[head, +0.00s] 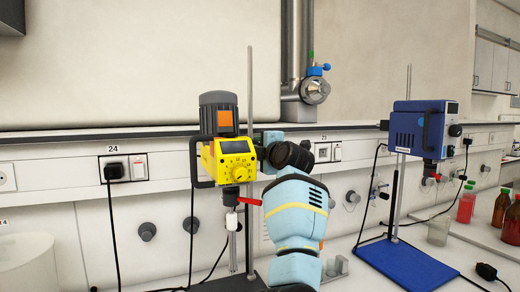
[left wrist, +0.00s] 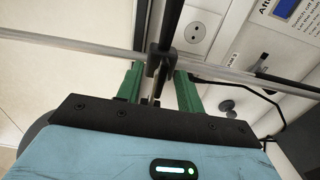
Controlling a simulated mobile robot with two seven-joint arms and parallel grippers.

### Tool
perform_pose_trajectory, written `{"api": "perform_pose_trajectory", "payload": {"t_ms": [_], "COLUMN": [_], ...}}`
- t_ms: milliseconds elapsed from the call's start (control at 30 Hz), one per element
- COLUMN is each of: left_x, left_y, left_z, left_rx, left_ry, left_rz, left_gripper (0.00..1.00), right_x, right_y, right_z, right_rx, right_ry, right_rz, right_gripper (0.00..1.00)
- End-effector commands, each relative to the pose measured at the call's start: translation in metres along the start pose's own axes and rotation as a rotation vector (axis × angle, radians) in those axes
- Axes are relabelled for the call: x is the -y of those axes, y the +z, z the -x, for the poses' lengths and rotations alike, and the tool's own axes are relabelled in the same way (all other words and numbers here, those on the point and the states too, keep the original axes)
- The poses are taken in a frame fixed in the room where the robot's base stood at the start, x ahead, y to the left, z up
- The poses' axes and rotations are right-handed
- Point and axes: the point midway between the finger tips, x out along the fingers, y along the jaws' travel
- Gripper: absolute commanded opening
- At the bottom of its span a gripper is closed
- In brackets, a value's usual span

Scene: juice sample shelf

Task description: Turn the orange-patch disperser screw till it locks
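The yellow disperser (head: 236,160) has a grey motor with an orange patch (head: 225,118) and hangs on a stand with an upright metal rod (head: 250,85). My left arm (head: 295,225) rises in front and to the right of it, with the hand end close beside the yellow housing. The fingertips are hidden in the head view. In the left wrist view my left gripper (left wrist: 160,82) has its green fingers apart, one on each side of a black clamp part (left wrist: 160,62). I cannot tell whether they touch it. The screw itself is not clear. My right gripper is not in view.
A blue stirrer (head: 418,128) stands on a blue base plate (head: 410,265) at the right. A beaker (head: 438,230) and red bottles (head: 466,205) stand beyond it. A black cable (head: 112,235) hangs at the left. A metal rod crosses the left wrist view (left wrist: 75,42).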

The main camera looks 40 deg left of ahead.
Motion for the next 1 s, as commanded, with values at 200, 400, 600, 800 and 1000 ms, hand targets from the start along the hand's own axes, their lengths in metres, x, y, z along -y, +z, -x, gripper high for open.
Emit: {"api": "perform_pose_trajectory", "payload": {"t_ms": [200, 400, 600, 800, 1000], "left_x": [0.001, 0.001, 0.0, 0.0, 0.0], "left_y": [0.001, 0.002, 0.001, 0.0, 0.0], "left_z": [0.009, 0.039, 0.067, 0.078, 0.078], "left_rx": [0.001, 0.003, 0.001, 0.0, 0.0], "left_ry": [-0.001, -0.001, 0.0, 0.0, 0.0], "left_rz": [-0.001, 0.0, 0.0, 0.0, 0.0], "left_gripper": [0.37, 0.37, 0.37, 0.37, 0.37], "right_x": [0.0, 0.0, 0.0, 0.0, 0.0], "right_y": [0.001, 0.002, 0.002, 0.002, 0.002], "right_z": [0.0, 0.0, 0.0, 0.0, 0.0], "right_rx": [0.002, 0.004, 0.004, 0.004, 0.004], "right_ry": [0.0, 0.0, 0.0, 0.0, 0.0], "right_rz": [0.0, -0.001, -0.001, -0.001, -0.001], "right_gripper": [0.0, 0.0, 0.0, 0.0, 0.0]}}
